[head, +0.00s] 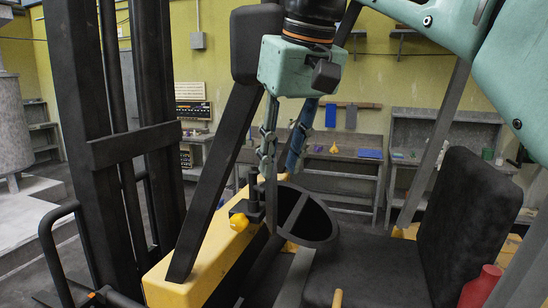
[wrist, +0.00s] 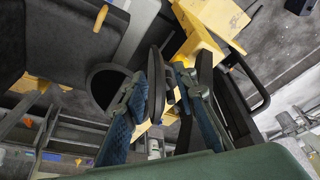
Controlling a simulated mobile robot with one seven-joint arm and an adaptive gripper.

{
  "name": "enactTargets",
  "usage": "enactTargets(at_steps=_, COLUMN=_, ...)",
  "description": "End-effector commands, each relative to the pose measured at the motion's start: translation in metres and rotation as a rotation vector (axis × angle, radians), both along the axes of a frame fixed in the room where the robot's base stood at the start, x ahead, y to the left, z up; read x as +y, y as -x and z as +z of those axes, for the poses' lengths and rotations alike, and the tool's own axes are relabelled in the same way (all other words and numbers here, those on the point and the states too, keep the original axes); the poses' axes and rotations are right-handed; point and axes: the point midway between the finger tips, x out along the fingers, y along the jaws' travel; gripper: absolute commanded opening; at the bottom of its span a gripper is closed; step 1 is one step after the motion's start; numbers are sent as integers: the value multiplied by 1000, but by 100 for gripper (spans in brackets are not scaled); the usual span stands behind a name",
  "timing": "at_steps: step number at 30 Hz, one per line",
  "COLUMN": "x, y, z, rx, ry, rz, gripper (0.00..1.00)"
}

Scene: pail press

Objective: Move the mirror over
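A thin dark plate, which looks like the mirror (wrist: 156,88), stands nearly edge-on between my fingers in the wrist view. In the head view the mirror (head: 271,198) shows as a narrow dark strip just below my fingertips. Beside it is a black clamp (head: 254,198) with a yellow knob (head: 239,222), on the yellow body. My gripper (head: 281,165) points down with its fingers apart. In the wrist view my gripper (wrist: 162,85) has one finger on each side of the plate, the left one closer. I cannot tell whether it touches. The mirror's face is hidden.
A black steering wheel (head: 333,224) is close to the right of my gripper, with a black seat (head: 466,225) beyond. A slanted black post (head: 215,180) and the tall mast (head: 85,120) stand to the left. Workbenches (head: 345,155) line the back wall.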

Motion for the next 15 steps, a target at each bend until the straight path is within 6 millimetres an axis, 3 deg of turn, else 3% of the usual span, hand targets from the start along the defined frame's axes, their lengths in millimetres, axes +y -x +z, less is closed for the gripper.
enactTargets(at_steps=8, x=3, y=-5, z=-18, rx=0, ry=2, rz=2, gripper=26)
enactTargets(at_steps=15, x=8, y=-14, z=-50, rx=-1, ry=2, rz=1, gripper=26)
